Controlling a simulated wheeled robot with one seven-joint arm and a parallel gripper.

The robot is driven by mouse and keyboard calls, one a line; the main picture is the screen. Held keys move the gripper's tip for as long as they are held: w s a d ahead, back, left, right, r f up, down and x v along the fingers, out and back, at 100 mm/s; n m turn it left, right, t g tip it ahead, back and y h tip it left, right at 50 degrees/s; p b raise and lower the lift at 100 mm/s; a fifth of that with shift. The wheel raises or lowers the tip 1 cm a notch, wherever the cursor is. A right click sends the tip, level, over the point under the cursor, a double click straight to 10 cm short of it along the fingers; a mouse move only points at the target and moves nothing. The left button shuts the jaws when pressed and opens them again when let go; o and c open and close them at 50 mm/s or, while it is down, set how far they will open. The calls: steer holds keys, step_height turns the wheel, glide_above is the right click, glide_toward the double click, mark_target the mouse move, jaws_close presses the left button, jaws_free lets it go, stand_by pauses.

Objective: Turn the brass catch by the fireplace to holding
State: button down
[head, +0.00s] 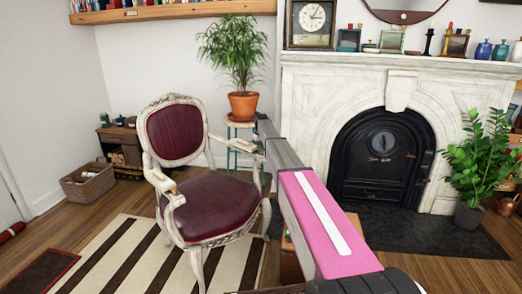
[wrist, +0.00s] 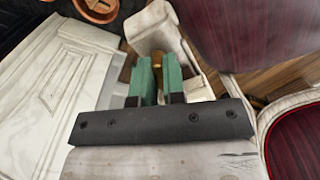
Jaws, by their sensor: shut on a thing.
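The brass catch (wrist: 157,62) shows in the wrist view as a small brass-coloured piece between the green finger pads of my gripper (wrist: 158,75). My gripper is shut on it, one pad on each side. The pads hide much of the catch, so its turned position cannot be read. In the head view my pink and grey arm reaches up toward the left side of the marble fireplace (head: 308,103). There the arm hides the catch, and my fingertips cannot be made out.
A chair with dark red upholstery (head: 208,208) stands close to the left of my arm. A potted plant (head: 243,106) on a green stand (head: 232,125) is behind it. A clock (head: 311,22) and several ornaments line the mantel. A leafy plant (head: 480,165) stands right of the hearth.

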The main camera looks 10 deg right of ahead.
steer(key=shift+n, duration=2)
steer(key=c, duration=1.2)
jaws_free()
step_height(320, 180, up, 11)
